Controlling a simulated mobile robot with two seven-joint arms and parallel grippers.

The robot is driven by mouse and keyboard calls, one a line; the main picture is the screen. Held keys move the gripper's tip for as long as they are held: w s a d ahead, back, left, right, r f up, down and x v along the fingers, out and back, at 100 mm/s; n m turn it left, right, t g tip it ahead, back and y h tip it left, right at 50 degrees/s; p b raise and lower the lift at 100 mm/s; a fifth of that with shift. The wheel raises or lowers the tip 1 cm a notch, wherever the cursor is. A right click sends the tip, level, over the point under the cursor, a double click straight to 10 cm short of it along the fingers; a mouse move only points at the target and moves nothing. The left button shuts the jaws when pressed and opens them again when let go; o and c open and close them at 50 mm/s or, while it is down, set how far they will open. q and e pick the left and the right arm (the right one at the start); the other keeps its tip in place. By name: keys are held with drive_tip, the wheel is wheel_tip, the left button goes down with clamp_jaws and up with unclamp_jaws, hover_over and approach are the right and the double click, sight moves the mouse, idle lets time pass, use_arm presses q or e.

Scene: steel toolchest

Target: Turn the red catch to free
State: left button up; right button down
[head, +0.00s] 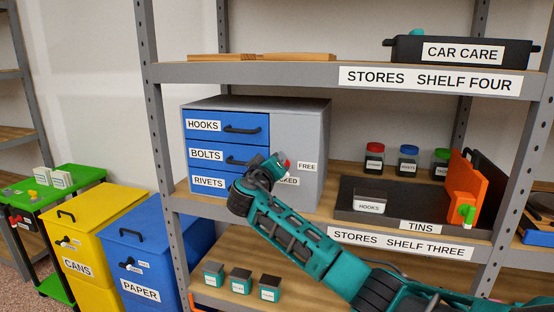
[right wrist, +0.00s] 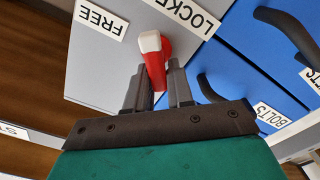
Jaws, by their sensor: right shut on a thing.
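The red catch (right wrist: 156,72) with a white tip is on the grey front panel of the steel toolchest (head: 300,125). In the right wrist view its white tip (right wrist: 150,41) lies between the FREE label (right wrist: 101,17) and the LOCKED label (right wrist: 186,12). My right gripper (right wrist: 158,78) is shut on the catch, one finger on each side. The arm partly covers the LOCKED label. My left gripper is out of view.
Blue drawers marked HOOKS (head: 203,125), BOLTS and RIVETS, with black handles, are left of the grey panel. A dark tins tray (head: 385,218) stands right of the chest. Shelf four (head: 265,71) is above; a shelf post (head: 160,130) stands at left.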

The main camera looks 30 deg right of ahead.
drive_tip(key=n, duration=0.1)
drive_tip(key=n+p, duration=0.1)
drive_tip(key=n, duration=0.2)
drive_tip(key=shift+w+a+f+n+p, duration=0.2)
drive_tip(key=shift+f+n+p, duration=0.1)
drive_tip(key=shift+p, duration=0.1)
drive_tip(key=n, duration=0.3)
drive_tip(key=shift+f, duration=0.3)
drive_tip(key=shift+f+n, duration=0.2)
drive_tip(key=shift+n, duration=0.9)
drive_tip(key=shift+p, duration=0.3)
drive_tip(key=c, duration=1.1)
unclamp_jaws()
drive_tip(key=shift+a, duration=0.1)
drive_tip(key=v, duration=1.2)
drive_tip(key=shift+s+a+b, duration=0.2)
drive_tip(key=shift+a+b, duration=0.15)
drive_tip(key=shift+b, duration=0.05)
